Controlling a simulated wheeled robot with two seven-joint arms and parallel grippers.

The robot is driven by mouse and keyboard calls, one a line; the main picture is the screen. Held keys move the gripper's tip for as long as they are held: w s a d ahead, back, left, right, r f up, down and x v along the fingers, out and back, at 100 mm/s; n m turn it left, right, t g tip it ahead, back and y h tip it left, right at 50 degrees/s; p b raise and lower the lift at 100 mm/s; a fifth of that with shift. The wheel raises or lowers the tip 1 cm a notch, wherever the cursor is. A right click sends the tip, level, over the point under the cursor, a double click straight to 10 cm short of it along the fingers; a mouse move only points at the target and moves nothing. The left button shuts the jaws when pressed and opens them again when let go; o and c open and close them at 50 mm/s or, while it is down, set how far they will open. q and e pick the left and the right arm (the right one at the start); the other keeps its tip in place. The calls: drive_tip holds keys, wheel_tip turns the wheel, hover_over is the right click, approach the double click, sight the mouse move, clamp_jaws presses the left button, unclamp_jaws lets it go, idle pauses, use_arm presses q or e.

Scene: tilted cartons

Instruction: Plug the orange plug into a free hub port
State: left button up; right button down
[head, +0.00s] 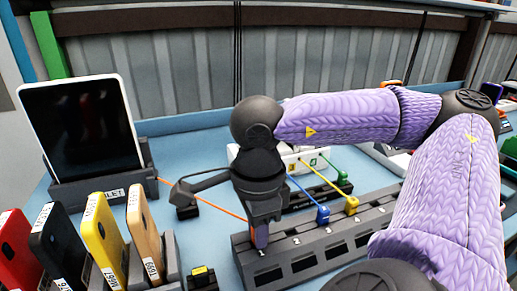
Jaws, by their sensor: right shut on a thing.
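My right gripper (262,232) is shut, pointing down, over the left end of a long grey block (308,262) with numbered top positions and dark front slots. An orange cable (205,202) runs from near the tablet dock to this gripper. The orange plug itself is hidden by the fingers, and I cannot tell whether its tip touches the block. A blue plug (323,215) and a yellow plug (351,205) stand upright on the block, to the right of my gripper. A green plug (342,178) is farther back. My left gripper is not in view.
A white box (310,152) with cables is behind my right gripper. A tablet (82,125) stands in a dock at the left. Several upright phones (103,235) fill the front left. A small black-and-yellow item (201,277) lies left of the block. Blue table shows between them.

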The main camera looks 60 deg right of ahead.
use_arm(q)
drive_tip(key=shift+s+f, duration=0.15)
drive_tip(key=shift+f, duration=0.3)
use_arm(e)
drive_tip(key=shift+d+f, duration=0.1)
drive_tip(key=shift+f, duration=0.45)
drive_tip(key=c, duration=0.7)
unclamp_jaws()
drive_tip(key=shift+w+d+f, duration=0.1)
drive_tip(key=shift+d, duration=0.05)
drive_tip(key=o, duration=0.6)
drive_tip(key=r+p, duration=0.4)
drive_tip(key=r, duration=0.1)
drive_tip(key=r+p, duration=0.2)
drive_tip(key=r, duration=0.1)
drive_tip(key=shift+a, duration=0.4)
drive_tip(key=shift+r, duration=0.1)
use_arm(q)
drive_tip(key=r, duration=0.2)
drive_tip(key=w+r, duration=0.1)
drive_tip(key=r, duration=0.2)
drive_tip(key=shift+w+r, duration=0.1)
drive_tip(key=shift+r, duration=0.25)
